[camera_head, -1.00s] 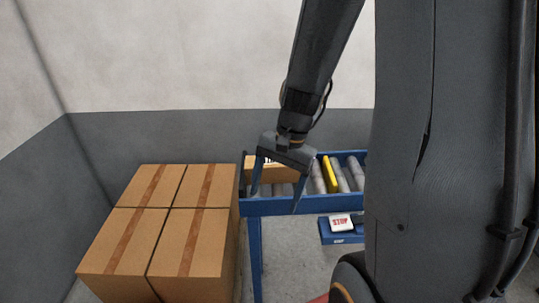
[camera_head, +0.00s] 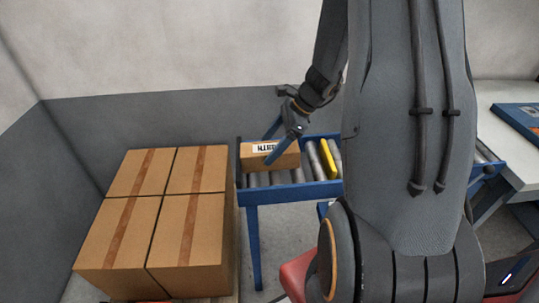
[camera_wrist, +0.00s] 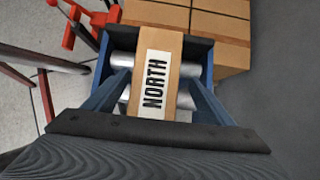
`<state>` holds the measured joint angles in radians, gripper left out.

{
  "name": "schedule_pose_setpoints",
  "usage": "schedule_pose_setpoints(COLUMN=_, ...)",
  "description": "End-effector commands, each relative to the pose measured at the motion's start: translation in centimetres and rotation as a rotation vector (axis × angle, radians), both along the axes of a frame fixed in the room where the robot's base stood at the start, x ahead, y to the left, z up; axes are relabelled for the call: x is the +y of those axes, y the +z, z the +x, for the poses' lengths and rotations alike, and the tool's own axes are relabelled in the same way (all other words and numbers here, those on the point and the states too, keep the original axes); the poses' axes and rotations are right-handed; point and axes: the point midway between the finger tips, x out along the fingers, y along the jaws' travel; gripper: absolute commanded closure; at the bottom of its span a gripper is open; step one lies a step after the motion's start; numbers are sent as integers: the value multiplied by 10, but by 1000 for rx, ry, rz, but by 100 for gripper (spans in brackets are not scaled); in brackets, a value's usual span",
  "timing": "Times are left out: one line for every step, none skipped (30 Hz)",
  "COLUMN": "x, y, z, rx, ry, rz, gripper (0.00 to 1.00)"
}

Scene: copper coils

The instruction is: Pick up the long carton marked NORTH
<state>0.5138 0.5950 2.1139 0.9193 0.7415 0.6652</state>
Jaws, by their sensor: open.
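The long brown carton (camera_head: 288,159) lies on the left end of the blue roller conveyor in the head view. Its white label reads NORTH in the wrist view, where the carton (camera_wrist: 157,42) runs away from me between the fingers. My gripper (camera_head: 268,151) is open and empty, over the carton with one finger on its near side in the head view. In the wrist view the gripper's fingers (camera_wrist: 160,80) show one on each side of the carton. I cannot tell how far down the fingers reach beside it.
The blue conveyor (camera_head: 300,192) has grey rollers and one yellow roller (camera_head: 327,158). Large taped boxes (camera_head: 150,225) stand close to its left end. A grey wall is behind. A white table (camera_head: 505,95) with a blue item is at right. Red parts (camera_wrist: 70,25) show in the wrist view.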

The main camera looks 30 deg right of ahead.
Motion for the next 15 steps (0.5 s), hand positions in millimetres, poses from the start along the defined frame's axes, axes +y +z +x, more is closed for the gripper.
schedule_pose_setpoints(x=4, y=-4, z=-1, rx=4, ry=0, rz=3, gripper=23)
schedule_pose_setpoints(x=6, y=-7, z=-2, rx=3, ry=1, rz=2, gripper=23)
schedule_pose_setpoints(x=9, y=-13, z=-3, rx=5, ry=1, rz=2, gripper=23)
schedule_pose_setpoints(x=12, y=-16, z=-3, rx=5, ry=2, rz=2, gripper=23)
schedule_pose_setpoints(x=15, y=-20, z=-3, rx=5, ry=2, rz=3, gripper=23)
schedule_pose_setpoints(x=17, y=-25, z=-3, rx=5, ry=3, rz=2, gripper=23)
schedule_pose_setpoints(x=19, y=-28, z=-1, rx=3, ry=2, rz=1, gripper=23)
schedule_pose_setpoints(x=20, y=-31, z=0, rx=2, ry=2, rz=1, gripper=23)
schedule_pose_setpoints(x=22, y=-35, z=1, rx=2, ry=2, rz=1, gripper=23)
schedule_pose_setpoints(x=24, y=-37, z=1, rx=2, ry=2, rz=1, gripper=23)
schedule_pose_setpoints(x=25, y=-38, z=2, rx=1, ry=2, rz=0, gripper=23)
schedule_pose_setpoints(x=25, y=-40, z=3, rx=1, ry=2, rz=0, gripper=23)
schedule_pose_setpoints(x=26, y=-40, z=3, rx=0, ry=2, rz=0, gripper=23)
schedule_pose_setpoints(x=26, y=-41, z=3, rx=0, ry=2, rz=0, gripper=23)
schedule_pose_setpoints(x=26, y=-41, z=3, rx=0, ry=2, rz=-1, gripper=23)
